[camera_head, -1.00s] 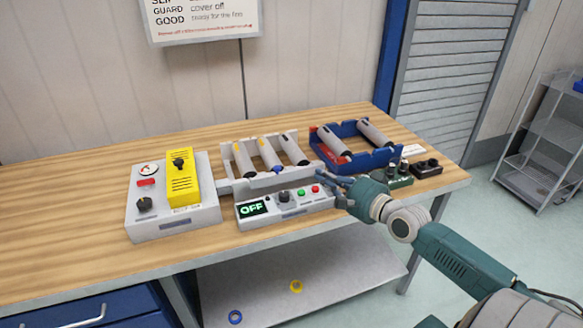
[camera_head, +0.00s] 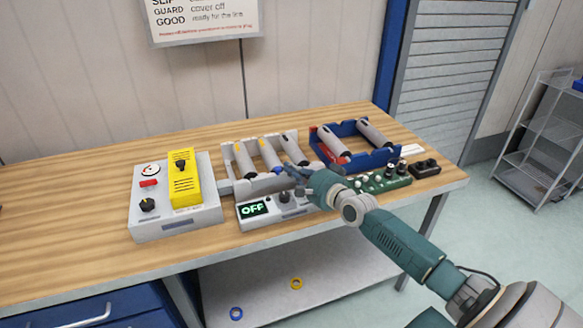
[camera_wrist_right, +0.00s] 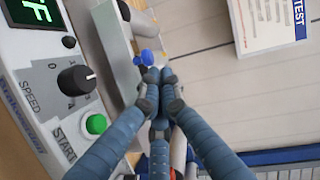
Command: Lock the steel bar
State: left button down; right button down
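A pale grey bar (camera_head: 252,186) runs along the front of the roller frame on the bench, and a blue knob (camera_head: 278,168) sits on it. I cannot tell whether the bar is locked. My right gripper (camera_head: 287,170) is just right of the knob, above the control panel. In the right wrist view its fingertips (camera_wrist_right: 159,76) are together, with the blue knob (camera_wrist_right: 147,57) just beyond them; contact is unclear. Nothing shows held between them. My left gripper is not in view.
The control panel (camera_head: 250,209) reading OFF stands in front of the rollers. A grey box with a yellow cover (camera_head: 184,190) is at the left.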

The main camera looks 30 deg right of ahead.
aim_at(279, 171)
jog(key=a+p, duration=0.3)
jog(key=shift+w+a+r, duration=0.1)
jog(key=shift+w+r, duration=0.1)
jog(key=shift+w, duration=0.15)
jog(key=shift+w+a+f, duration=0.1)
jog(key=shift+a, duration=0.25)
jog(key=shift+d, duration=0.1)
